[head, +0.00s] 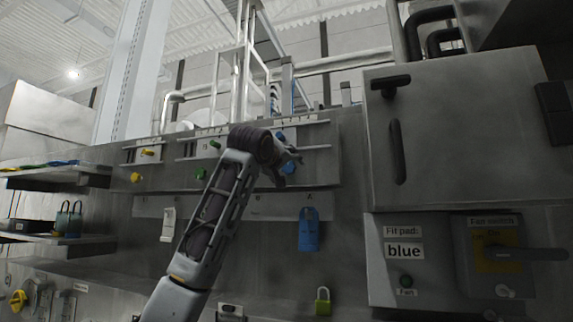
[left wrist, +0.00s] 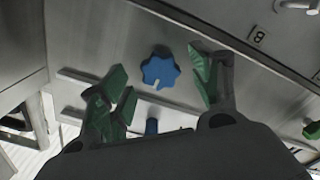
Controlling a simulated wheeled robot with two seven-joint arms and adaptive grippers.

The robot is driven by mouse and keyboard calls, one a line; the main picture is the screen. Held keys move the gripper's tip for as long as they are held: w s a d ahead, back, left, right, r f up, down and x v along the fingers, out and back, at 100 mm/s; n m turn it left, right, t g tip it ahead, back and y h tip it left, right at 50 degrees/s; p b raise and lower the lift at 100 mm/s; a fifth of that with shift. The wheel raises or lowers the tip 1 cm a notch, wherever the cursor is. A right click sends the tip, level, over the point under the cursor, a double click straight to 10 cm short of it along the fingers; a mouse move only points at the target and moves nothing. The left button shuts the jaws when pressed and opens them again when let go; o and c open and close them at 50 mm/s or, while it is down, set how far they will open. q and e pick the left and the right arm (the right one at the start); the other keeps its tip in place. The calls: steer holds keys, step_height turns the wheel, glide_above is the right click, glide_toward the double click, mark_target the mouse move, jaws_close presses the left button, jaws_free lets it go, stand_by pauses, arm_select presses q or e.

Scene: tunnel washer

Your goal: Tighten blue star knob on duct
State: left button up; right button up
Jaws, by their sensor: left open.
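The blue star knob (left wrist: 160,71) sits on the grey duct panel in the left wrist view, between the two fingers and apart from both. A second, smaller blue part (left wrist: 152,126) shows below it, partly hidden by the gripper body. My left gripper (left wrist: 158,88) is open, its green-padded fingers on either side of the star knob. In the head view my left gripper (head: 291,160) is at the right end of the knob row, with some blue (head: 281,136) showing beside it. The gripper partly hides the knob there. My right gripper is not in view.
Yellow (head: 148,153) and green (head: 215,146) knobs are to the left on the same panel. A blue tag (head: 309,232) hangs below. A grey cabinet (head: 455,130) with handles stands at right, above a fan switch (head: 495,250). Shelves (head: 60,178) jut out at left.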

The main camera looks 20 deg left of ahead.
arm_select(q)
steer(key=shift+w, duration=0.4)
steer(key=shift+c, duration=0.3)
steer(key=c, duration=1)
steer(key=shift+o, duration=0.2)
